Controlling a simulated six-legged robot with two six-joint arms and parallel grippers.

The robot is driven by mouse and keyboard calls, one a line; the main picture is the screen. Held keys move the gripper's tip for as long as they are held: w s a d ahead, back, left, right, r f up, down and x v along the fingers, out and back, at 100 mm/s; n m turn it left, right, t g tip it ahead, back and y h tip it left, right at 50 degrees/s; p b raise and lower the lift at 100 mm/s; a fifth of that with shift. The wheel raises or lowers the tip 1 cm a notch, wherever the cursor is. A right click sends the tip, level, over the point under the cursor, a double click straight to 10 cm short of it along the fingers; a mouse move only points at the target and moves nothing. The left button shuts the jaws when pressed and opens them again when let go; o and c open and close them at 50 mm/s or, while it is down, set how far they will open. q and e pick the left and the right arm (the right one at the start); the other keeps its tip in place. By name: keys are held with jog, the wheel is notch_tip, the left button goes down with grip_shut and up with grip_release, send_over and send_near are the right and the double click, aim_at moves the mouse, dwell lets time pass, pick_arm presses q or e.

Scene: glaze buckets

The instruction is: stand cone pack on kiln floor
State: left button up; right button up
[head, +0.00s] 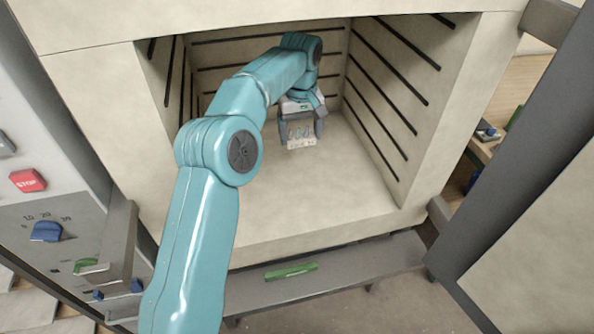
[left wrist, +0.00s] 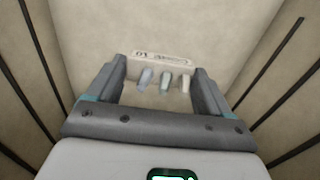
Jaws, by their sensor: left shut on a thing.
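The cone pack (head: 302,142) is a small pale block with a few bluish and cream cones standing in it. My left gripper (head: 301,132) is inside the kiln chamber and shut on the cone pack, one finger at each end. In the left wrist view the cone pack (left wrist: 160,58) lies between the fingertips, with its cones (left wrist: 165,82) pointing back toward the gripper. The kiln floor (head: 310,190) is bare and pale. I cannot tell whether the pack touches the floor. My right gripper is not in view.
The kiln side walls carry dark slots (head: 385,90). The kiln door (head: 540,230) stands open at the right. A grey ledge (head: 370,268) with a green piece (head: 291,271) runs below the opening. A control panel with a red stop button (head: 28,181) is at the left.

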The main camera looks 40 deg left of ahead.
pick_arm(q)
send_over(300, 190)
notch_tip(300, 190, down, 6)
notch_tip(300, 190, down, 11)
jog(key=shift+s+f+b, duration=0.15)
jog(key=shift+f+b, duration=0.05)
jog(key=shift+b, duration=0.45)
jog(key=shift+f, duration=0.5)
jog(key=shift+r, duration=0.1)
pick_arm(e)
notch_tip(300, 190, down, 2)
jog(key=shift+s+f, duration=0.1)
pick_arm(q)
jog(key=o, duration=1)
jog(key=shift+f, duration=0.25)
jog(key=shift+r, duration=0.35)
notch_tip(300, 190, up, 12)
jog(key=shift+f+p, duration=0.1)
jog(key=shift+p, duration=0.25)
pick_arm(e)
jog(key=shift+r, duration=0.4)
